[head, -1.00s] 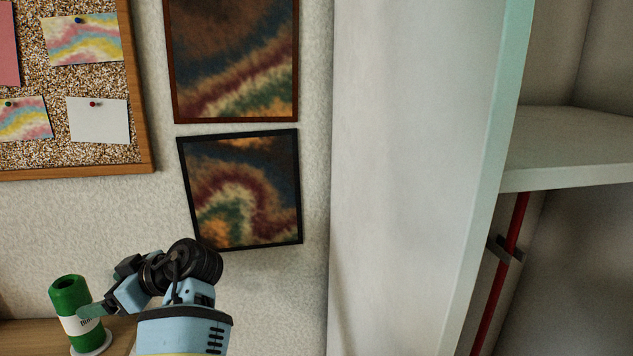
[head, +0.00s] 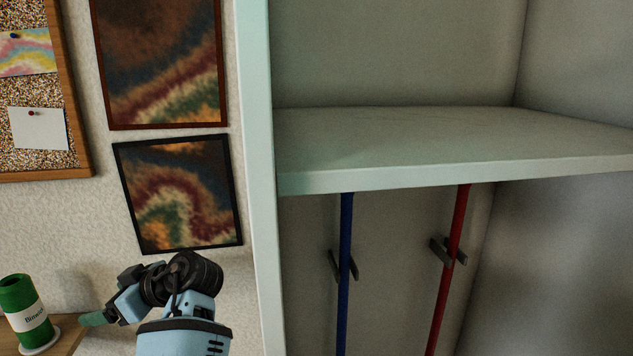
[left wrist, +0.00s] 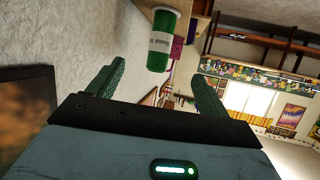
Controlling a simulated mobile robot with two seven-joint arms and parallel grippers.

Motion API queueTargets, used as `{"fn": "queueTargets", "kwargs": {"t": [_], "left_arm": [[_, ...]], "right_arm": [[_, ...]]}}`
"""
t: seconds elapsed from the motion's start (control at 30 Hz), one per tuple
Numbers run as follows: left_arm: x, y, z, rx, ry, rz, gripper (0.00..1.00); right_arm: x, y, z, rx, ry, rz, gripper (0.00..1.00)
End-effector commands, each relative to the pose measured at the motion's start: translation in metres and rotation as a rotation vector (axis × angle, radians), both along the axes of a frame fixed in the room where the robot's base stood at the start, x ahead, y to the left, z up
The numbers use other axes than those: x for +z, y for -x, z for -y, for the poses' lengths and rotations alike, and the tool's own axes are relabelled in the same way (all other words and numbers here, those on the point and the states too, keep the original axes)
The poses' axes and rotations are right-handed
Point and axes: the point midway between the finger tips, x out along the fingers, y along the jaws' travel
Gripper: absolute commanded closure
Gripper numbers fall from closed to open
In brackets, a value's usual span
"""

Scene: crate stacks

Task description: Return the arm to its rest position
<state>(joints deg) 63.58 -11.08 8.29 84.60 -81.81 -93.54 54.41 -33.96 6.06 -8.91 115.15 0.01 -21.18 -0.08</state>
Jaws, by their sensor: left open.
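My left arm, light blue with black joints, rises at the bottom of the head view. Its gripper (head: 92,319) has dark green fingers and points left, just right of a green bottle. In the left wrist view the two fingers (left wrist: 157,88) are spread apart with nothing between them. The green bottle (head: 22,312) with a white label stands upright on a white round base at the lower left. It also shows in the left wrist view (left wrist: 160,52), beyond the fingers. My right gripper is in neither view.
The bottle's wooden surface (head: 62,338) is at the lower left. A pale open cabinet (head: 253,180) fills the right, with a shelf (head: 420,140), a blue pole (head: 345,300) and a red pole (head: 447,290) in clips. Framed pictures (head: 178,190) hang behind the arm.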

Motion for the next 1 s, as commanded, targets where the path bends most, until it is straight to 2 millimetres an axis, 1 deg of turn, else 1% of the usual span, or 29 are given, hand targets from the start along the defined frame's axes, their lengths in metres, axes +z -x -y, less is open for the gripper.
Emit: {"fn": "queueTargets", "kwargs": {"t": [0.03, 0.17, 0.27, 0.37, 0.5, 0.57, 0.6, 0.67, 0.7, 0.77, 0.8, 0.87, 0.9, 0.97, 1.0], "left_arm": [[-0.014, 0.002, -0.002, -0.037, -0.001, -0.034, 0.21], [-0.044, 0.003, -0.003, -0.141, 0.003, -0.097, 0.21], [-0.071, 0.006, -0.002, -0.234, 0.007, -0.152, 0.21], [-0.103, 0.012, 0.002, -0.346, 0.013, -0.214, 0.21], [-0.155, 0.030, 0.012, -0.540, 0.028, -0.310, 0.21], [-0.177, 0.041, 0.018, -0.626, 0.037, -0.347, 0.21], [-0.190, 0.049, 0.023, -0.684, 0.043, -0.369, 0.21], [-0.211, 0.062, 0.031, -0.769, 0.054, -0.399, 0.21], [-0.223, 0.072, 0.037, -0.825, 0.062, -0.416, 0.21], [-0.241, 0.088, 0.047, -0.909, 0.074, -0.440, 0.21], [-0.252, 0.100, 0.054, -0.962, 0.083, -0.453, 0.21], [-0.267, 0.119, 0.065, -1.043, 0.098, -0.468, 0.21], [-0.276, 0.132, 0.073, -1.095, 0.108, -0.476, 0.21], [-0.288, 0.154, 0.085, -1.171, 0.126, -0.482, 0.21], [-0.295, 0.168, 0.093, -1.220, 0.138, -0.484, 0.21]], "right_arm": [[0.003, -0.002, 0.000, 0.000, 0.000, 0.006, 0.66], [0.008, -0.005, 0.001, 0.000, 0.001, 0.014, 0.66], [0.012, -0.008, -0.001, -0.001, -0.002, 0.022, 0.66], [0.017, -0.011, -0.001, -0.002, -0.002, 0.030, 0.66], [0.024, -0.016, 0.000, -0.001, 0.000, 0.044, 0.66], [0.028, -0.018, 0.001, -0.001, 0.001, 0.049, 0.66], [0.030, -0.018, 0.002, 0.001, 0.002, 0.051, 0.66], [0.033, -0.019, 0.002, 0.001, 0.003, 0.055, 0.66], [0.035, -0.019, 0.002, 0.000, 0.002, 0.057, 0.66], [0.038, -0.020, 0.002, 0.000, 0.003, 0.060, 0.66], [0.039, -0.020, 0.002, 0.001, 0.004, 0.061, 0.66], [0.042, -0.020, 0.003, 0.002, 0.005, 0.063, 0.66], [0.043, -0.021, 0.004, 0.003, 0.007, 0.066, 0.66], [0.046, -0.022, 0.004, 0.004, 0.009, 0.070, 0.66], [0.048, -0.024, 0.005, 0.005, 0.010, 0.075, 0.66]]}}
